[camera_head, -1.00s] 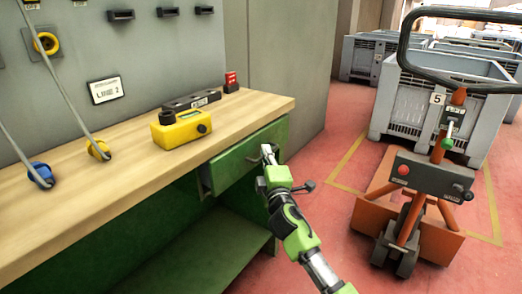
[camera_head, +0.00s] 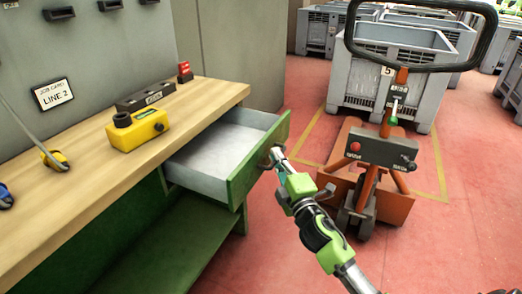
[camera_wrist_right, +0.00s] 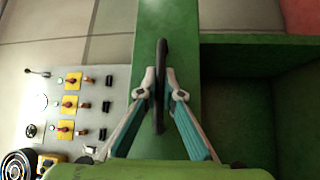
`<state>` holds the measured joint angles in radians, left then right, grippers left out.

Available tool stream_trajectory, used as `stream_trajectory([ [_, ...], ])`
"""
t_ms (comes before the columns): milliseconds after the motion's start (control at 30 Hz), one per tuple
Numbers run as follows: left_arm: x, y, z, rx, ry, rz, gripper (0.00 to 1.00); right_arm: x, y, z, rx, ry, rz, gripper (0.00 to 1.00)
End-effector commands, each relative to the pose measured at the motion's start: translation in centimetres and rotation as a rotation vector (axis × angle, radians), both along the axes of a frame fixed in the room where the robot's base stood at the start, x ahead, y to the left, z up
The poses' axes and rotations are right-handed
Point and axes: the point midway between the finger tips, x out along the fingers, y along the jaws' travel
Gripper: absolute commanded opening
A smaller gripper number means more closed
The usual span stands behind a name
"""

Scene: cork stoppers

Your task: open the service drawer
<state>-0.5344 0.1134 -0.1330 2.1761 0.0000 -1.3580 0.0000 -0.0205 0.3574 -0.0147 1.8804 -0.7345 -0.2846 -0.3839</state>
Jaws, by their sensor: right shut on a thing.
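The service drawer (camera_head: 238,178) under the bench top stands pulled well out. It has a green front and a pale grey inside, and the part of the inside that shows is empty. My right gripper (camera_head: 276,157) is at the outer face of the drawer front. In the right wrist view my right gripper (camera_wrist_right: 159,98) is shut on the dark drawer handle (camera_wrist_right: 161,65), with one finger on each side of it. The left gripper is not in view.
The wooden bench top (camera_head: 60,190) carries a yellow device (camera_head: 138,130), a dark block (camera_head: 146,97) and a small red item (camera_head: 184,70). An orange pallet truck (camera_head: 370,170) stands to the right, before a grey crate (camera_head: 385,75). Red floor lies between.

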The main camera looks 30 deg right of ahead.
Motion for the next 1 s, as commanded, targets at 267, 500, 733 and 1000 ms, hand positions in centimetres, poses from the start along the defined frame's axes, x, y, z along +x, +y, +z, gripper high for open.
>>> stream_trajectory([
  [267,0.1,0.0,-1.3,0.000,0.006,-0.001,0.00,-1.6,-1.2,-0.2,0.002,0.003,0.001,0.00],
  [500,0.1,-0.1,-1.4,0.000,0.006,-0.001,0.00,-1.7,-1.2,-0.2,0.002,0.003,0.002,0.00],
  [733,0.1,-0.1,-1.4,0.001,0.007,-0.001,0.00,-1.7,-1.2,-0.2,0.002,0.003,0.002,0.15],
  [1000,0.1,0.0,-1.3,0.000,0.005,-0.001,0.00,-1.8,-1.3,-0.1,0.001,0.001,0.000,0.15],
])
